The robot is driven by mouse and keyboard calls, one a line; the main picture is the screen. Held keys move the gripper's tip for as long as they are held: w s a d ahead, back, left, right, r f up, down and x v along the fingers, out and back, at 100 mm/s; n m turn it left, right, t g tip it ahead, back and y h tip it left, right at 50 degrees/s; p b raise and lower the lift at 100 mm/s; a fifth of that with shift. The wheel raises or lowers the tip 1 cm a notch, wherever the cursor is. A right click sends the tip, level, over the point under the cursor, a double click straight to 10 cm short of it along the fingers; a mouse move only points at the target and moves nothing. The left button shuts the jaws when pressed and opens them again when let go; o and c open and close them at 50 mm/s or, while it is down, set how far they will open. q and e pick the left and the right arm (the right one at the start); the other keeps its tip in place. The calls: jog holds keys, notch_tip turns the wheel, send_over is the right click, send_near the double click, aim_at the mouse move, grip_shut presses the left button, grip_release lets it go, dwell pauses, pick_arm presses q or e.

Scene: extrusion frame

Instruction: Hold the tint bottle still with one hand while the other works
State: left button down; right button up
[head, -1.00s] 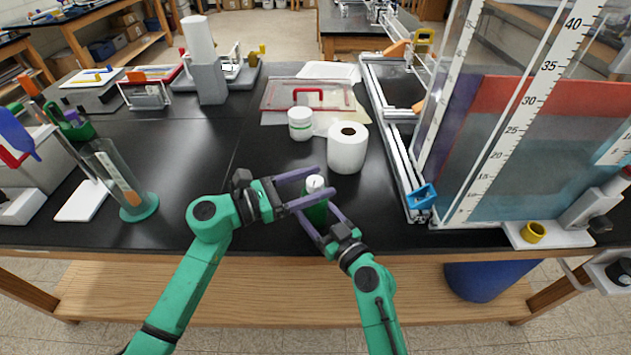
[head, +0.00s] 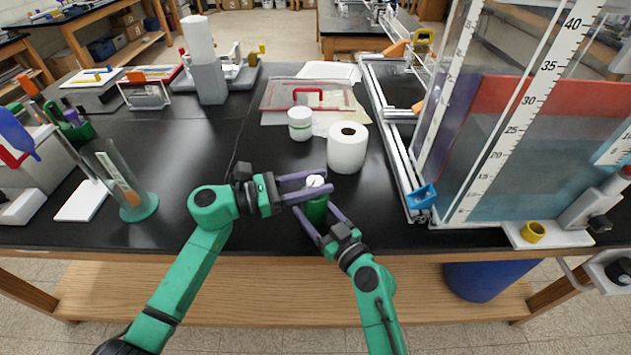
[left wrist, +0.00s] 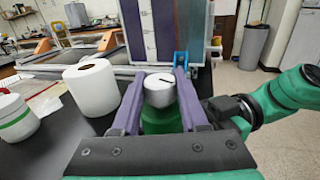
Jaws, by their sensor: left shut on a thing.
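The tint bottle (head: 316,211) is green with a white cap (head: 316,181) and stands upright near the table's front edge. In the left wrist view the cap (left wrist: 160,89) sits between my left fingers, with the green body (left wrist: 160,121) below. My left gripper (head: 328,180) comes in from the left and is shut on the cap. My right gripper (head: 314,209) reaches from the front, with its fingers on either side of the green body. I cannot tell whether they press on it.
A white paper roll (head: 347,148) stands just behind the bottle, with a white jar (head: 300,124) farther back. A clear cylinder (head: 124,184) stands at left. A large graduated tank (head: 545,150) fills the right. The black table (head: 200,160) is clear left of the bottle.

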pick_arm(q)
jog(key=shift+m+g+h, duration=0.2)
jog(key=shift+m+g, duration=0.9)
jog(key=shift+g, duration=0.65)
jog(key=shift+m+g+h, duration=0.2)
jog(key=shift+m+g, duration=0.9)
jog(key=shift+g, duration=0.65)
jog(key=shift+c, duration=2.1)
grip_release()
jog(key=w+a, duration=0.1)
jog(key=a, duration=1.1)
jog(key=shift+w, duration=0.25)
